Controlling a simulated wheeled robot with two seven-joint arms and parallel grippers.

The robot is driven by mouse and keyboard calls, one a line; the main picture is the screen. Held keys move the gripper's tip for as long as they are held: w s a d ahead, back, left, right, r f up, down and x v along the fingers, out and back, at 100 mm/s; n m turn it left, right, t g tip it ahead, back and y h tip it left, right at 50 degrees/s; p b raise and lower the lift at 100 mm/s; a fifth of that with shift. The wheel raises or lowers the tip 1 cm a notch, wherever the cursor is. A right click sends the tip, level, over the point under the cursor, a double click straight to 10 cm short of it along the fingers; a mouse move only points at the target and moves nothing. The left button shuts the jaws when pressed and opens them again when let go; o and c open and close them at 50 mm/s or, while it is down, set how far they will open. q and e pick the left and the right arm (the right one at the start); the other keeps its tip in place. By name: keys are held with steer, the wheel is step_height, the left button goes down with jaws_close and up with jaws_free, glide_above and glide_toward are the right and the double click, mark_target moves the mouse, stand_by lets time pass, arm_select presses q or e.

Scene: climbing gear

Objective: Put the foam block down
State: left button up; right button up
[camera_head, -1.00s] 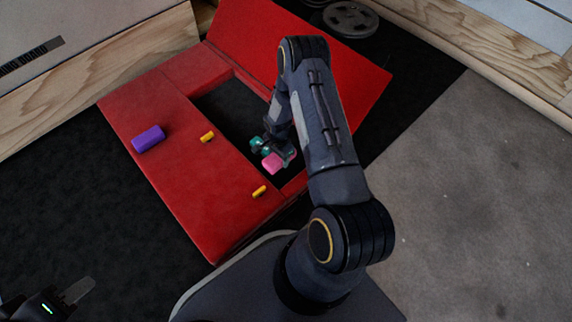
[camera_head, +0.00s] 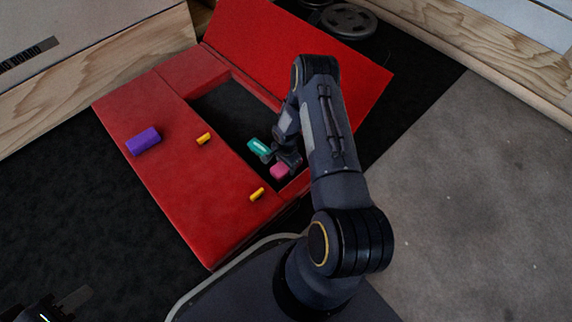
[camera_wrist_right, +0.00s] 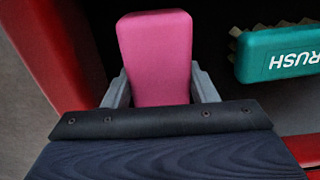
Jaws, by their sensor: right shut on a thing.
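The pink foam block (camera_head: 280,170) is between the fingers of my right gripper (camera_head: 285,160), at the near right corner of the opening in a red padded box (camera_head: 190,205). In the right wrist view the block (camera_wrist_right: 158,50) sticks out ahead of my right gripper (camera_wrist_right: 160,88), with a grey finger on each side. Its underside is hidden, so I cannot tell whether it touches the floor of the opening. A teal brush (camera_wrist_right: 285,52) lies beside the block, apart from it; the head view shows it too (camera_head: 259,147). My left gripper (camera_head: 68,303) is partly visible at bottom left, empty.
A purple block (camera_head: 143,141) and two small yellow pieces (camera_head: 203,138) (camera_head: 257,194) lie on the box's wide left rim. A red panel (camera_head: 300,50) stands tilted behind the opening. The dark floor inside the opening (camera_head: 235,110) is clear left of the brush.

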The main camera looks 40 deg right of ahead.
steer(key=o, duration=1)
steer(key=shift+c, duration=0.2)
